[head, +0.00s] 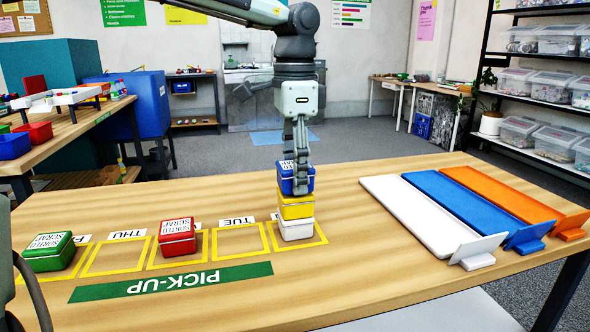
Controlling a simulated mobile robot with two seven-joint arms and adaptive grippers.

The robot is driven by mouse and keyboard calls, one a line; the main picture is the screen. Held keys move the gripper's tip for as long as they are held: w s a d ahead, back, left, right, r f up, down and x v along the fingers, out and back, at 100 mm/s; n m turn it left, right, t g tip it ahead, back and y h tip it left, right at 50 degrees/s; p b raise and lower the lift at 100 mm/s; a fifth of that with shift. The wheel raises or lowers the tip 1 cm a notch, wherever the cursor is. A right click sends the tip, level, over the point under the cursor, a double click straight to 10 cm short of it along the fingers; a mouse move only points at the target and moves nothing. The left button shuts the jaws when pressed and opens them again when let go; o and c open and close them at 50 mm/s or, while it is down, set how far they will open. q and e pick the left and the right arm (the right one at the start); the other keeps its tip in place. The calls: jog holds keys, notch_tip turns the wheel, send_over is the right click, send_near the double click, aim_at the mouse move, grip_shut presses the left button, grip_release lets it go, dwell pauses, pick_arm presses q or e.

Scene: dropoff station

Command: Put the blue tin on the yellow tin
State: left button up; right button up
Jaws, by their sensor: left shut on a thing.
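The blue tin (297,183) is at the top of a stack on the table, in the middle of the head view. My left gripper (298,183) comes down from above and is shut on it. The yellow tin (296,207) is directly under the blue tin, and they look touching; a small gap cannot be ruled out. The stack looks upright. My right gripper is not in view.
A red tin (177,236) and a green tin (50,251) stand in other outlined squares to the left. White (421,215), blue (468,207) and orange (505,198) trays lie at the right. The table (390,280) is bare in front.

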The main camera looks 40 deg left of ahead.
pick_arm(q)
jog(key=shift+f, duration=0.2)
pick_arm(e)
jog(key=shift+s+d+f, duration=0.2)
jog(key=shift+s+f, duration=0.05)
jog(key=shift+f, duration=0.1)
pick_arm(q)
jog(key=o, duration=1.2)
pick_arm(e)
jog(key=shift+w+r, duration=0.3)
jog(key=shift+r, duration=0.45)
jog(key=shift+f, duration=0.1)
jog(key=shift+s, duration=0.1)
